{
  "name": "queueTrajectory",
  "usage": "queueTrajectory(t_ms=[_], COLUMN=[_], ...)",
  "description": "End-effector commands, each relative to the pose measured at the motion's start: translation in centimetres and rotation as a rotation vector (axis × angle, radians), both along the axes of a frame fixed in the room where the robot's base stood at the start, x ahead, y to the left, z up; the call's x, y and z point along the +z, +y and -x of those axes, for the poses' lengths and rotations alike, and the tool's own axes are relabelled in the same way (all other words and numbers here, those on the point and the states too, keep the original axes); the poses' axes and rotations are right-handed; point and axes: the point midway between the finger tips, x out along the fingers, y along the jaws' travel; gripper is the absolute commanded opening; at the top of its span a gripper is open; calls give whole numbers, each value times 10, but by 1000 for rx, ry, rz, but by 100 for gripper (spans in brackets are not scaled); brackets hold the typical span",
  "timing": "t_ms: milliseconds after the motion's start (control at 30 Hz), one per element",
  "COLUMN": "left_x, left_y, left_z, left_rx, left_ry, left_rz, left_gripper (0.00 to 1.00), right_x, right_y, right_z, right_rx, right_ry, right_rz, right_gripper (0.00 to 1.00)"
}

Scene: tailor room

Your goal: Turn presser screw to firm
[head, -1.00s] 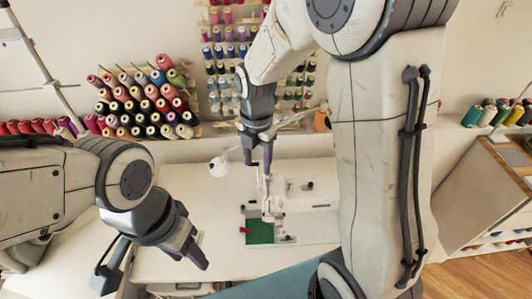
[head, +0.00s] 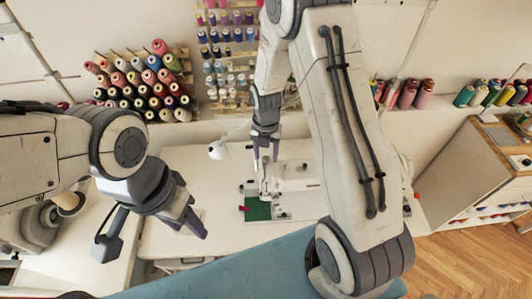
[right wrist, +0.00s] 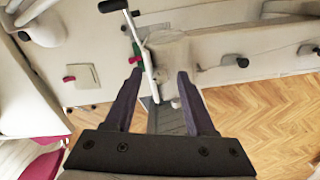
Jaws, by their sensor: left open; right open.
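The white sewing machine (head: 300,185) stands on the white table, with a green patch (head: 257,211) at its needle end. My right gripper (head: 266,157) points down, open and empty, just above that end of the machine. In the right wrist view, a pale upright block of the machine (right wrist: 170,55) and a thin metal rod with a black handle (right wrist: 140,50) show between and beyond the open fingers (right wrist: 158,85). I cannot tell which part is the presser screw. My left gripper (head: 188,226) is open and empty, over the table left of the machine.
Thread spools on a rack (head: 145,85) are on the back wall. A white round lamp head (head: 217,151) is left of my right gripper. A blue cloth-like surface (head: 225,270) lies in front. A wooden cabinet (head: 470,170) stands at right. The table between my left gripper and the machine is mostly clear.

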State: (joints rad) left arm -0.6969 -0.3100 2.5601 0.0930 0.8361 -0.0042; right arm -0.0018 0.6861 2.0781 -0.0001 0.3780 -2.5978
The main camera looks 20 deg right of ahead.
Motion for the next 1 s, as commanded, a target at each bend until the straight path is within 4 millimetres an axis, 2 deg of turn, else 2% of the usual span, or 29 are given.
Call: queueTrajectory(t_ms=[367, 400, 467, 500, 533, 1000], left_x=[2, 2, 2, 2, 2, -1], left_y=[0, 0, 0, 0, 0, 0], left_z=[0, 0, 0, 0, 0, 0], left_rx=[0, 0, 0, 0, 0, 0], left_ry=[0, 0, 0, 0, 0, 0], left_rz=[0, 0, 0, 0, 0, 0], left_gripper=[50, 50, 50, 50, 50, 50], right_x=[-8, -8, -8, -8, -8, -8], right_y=[0, 0, 0, 0, 0, 0], right_z=[0, 0, 0, 0, 0, 0], right_rx=[0, 0, 0, -1, -1, -73], right_ry=[-1, -1, -1, -1, -1, -1], right_rz=[0, 0, 0, 1, 1, 0], right_gripper=[55, 48, 25, 9, 0, 0])
